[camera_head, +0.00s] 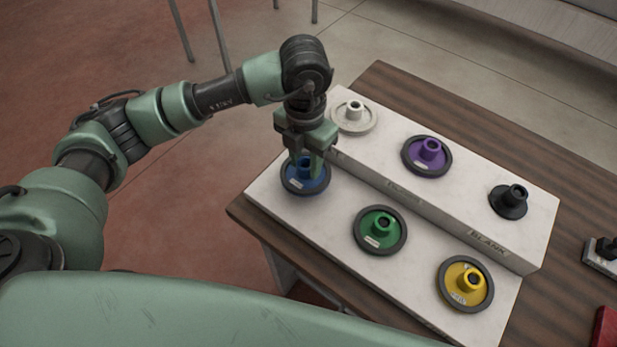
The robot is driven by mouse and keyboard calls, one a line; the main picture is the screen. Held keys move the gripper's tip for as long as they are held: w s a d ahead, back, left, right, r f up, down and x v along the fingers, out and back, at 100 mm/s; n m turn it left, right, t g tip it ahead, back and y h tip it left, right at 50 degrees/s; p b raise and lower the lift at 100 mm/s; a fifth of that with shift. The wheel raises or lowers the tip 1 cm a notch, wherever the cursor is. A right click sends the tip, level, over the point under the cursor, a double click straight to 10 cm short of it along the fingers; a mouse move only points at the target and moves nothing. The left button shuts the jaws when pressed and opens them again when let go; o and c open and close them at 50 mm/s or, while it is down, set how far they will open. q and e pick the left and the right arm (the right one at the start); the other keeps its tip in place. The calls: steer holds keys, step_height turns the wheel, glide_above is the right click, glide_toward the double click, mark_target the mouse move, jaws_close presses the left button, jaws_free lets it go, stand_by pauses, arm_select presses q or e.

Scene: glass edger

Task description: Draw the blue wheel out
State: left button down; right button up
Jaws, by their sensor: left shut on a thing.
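The blue wheel (305,184) sits at the left end of the lower, front step of a white stepped rack (330,222). It is a disc with a dark rim, a pale label and a raised blue hub. My left gripper (309,165) points down over it and is shut on its hub, hiding part of the hub and the disc's far side. The wheel appears to rest on the step; I cannot tell if there is a gap under it. My right gripper is not in view.
A green wheel (380,231) and a yellow wheel (465,285) share the front step. A white wheel (354,116), a purple wheel (427,156) and a black piece (508,201) stand on the raised back step. The wooden table (450,110) is clear behind the rack. A red object (605,328) lies at right.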

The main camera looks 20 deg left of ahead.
arm_select(q)
steer(key=shift+r+p, duration=0.9)
steer(key=shift+r, duration=0.95)
step_height(320, 180, up, 4)
steer(key=shift+p, duration=0.85)
